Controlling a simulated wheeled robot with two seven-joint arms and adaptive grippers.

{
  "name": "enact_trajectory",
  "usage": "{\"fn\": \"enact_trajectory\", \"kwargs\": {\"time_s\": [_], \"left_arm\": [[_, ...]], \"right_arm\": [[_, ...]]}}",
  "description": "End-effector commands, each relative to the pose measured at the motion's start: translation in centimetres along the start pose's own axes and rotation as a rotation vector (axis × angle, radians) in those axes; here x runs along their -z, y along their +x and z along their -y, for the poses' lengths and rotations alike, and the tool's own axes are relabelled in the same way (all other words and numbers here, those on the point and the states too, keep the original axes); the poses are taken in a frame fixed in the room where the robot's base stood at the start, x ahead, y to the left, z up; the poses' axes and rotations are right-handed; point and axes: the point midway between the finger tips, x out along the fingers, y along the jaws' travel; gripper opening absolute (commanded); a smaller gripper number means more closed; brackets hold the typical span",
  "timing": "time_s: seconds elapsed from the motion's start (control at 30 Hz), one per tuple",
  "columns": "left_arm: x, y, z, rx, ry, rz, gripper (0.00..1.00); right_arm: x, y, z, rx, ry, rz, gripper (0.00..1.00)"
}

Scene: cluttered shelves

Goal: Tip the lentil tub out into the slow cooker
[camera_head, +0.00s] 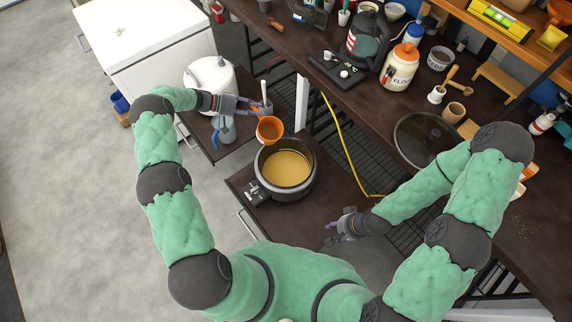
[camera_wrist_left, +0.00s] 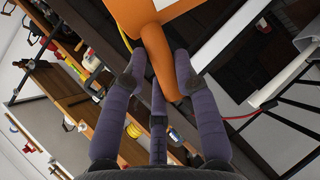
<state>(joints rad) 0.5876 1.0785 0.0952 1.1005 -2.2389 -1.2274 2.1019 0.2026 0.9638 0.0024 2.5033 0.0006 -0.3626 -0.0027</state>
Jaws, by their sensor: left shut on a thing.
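The orange lentil tub (camera_head: 269,129) is at the back rim of the slow cooker, its round opening showing; I cannot make out what is inside it. My left gripper (camera_head: 254,106) is shut on the tub. In the left wrist view the orange tub (camera_wrist_left: 187,12) has a long orange grip (camera_wrist_left: 160,60) between my gripper's fingers (camera_wrist_left: 160,72). The slow cooker (camera_head: 259,185) is a dark round pot with a yellowish-tan filling, standing on a low dark surface. My right gripper (camera_head: 340,224) is low to the right of the cooker, apart from it; its fingers are too small to judge.
A grey jug with a blue handle (camera_head: 224,130) and a white canister (camera_head: 211,82) stand left of the tub. A yellow cord (camera_head: 345,150) runs right of the cooker. The dark counter holds a glass lid (camera_head: 425,138), a flour jar (camera_head: 399,68) and a kettle (camera_head: 364,42).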

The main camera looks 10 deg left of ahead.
Motion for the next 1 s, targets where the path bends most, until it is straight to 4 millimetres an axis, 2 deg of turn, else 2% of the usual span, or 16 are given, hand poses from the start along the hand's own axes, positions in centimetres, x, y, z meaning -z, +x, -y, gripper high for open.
{"fn": "enact_trajectory", "kwargs": {"time_s": [0.03, 1.0], "left_arm": [[0.1, 0.1, 0.5, -0.007, -0.009, 0.002, 0.00], [1.8, -0.1, 4.8, -0.149, -0.197, 0.047, 0.00]], "right_arm": [[0.0, 0.8, -0.3, 0.000, 0.000, 0.000, 0.40], [0.3, 9.2, -3.3, 0.000, 0.000, 0.000, 0.40]]}}
